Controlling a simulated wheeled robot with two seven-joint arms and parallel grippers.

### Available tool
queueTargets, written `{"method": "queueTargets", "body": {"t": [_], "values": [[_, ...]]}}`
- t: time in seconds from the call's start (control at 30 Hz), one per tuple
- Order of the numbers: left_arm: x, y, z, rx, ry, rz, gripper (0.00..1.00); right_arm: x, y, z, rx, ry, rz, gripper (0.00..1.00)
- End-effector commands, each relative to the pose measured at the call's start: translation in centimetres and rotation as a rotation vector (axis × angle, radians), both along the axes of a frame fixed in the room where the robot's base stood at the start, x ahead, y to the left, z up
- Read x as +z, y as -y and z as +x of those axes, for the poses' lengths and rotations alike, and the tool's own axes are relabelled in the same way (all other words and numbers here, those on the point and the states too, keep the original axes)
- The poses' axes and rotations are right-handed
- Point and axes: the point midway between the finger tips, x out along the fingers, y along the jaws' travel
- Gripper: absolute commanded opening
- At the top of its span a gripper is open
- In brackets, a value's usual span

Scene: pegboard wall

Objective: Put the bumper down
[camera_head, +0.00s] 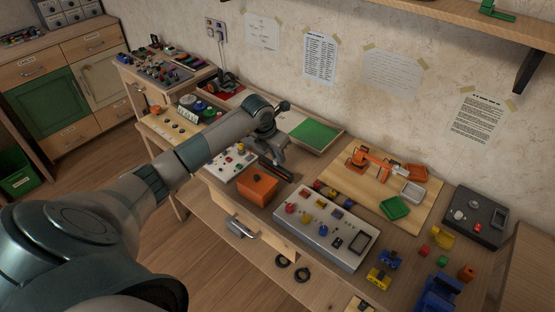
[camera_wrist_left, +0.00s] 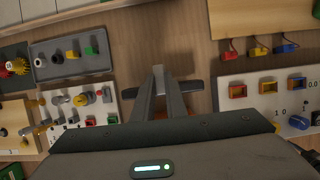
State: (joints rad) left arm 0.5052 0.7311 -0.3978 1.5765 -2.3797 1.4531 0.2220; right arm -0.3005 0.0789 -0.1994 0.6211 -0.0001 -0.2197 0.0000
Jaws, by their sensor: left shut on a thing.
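My left gripper (camera_head: 272,158) reaches over the back middle of the workbench and points down. In the left wrist view, its two fingers (camera_wrist_left: 160,88) are closed on a dark bar, which I take to be the bumper (camera_wrist_left: 190,86). The bar sticks out on both sides of the fingers. In the head view the bumper (camera_head: 277,169) shows as a dark strip just below the gripper, close behind an orange box (camera_head: 257,185). I cannot tell whether it touches the bench. My right gripper is not in view.
A grey panel with coloured blocks (camera_head: 324,227) lies right of the orange box. A wooden board (camera_head: 370,188) with an orange toy arm (camera_head: 370,160) is behind it. A green-topped tray (camera_head: 317,133) stands near the wall. Loose coloured pieces lie at the right.

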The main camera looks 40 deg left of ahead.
Motion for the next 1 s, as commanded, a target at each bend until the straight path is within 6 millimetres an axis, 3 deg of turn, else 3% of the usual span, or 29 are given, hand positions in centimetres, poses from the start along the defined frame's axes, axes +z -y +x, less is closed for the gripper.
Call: {"method": "queueTargets", "body": {"t": [0.2, 0.63, 0.67, 0.7, 1.0], "values": [[-2.1, 0.0, 0.0, 0.001, 0.0, -0.001, 0.0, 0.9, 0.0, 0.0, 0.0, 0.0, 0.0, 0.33], [-2.8, 0.0, 0.0, 0.0, 0.0, 0.0, 0.0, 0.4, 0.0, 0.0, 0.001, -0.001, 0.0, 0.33], [-2.6, 0.0, 0.0, 0.0, 0.0, 0.0, 0.19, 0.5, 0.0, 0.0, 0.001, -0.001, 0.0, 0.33], [-2.6, 0.0, 0.0, 0.0, 0.0, 0.0, 0.28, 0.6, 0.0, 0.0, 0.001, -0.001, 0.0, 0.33], [-2.6, 0.0, 0.0, 0.0, 0.0, 0.0, 0.3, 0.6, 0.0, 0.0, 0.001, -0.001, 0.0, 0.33]]}}
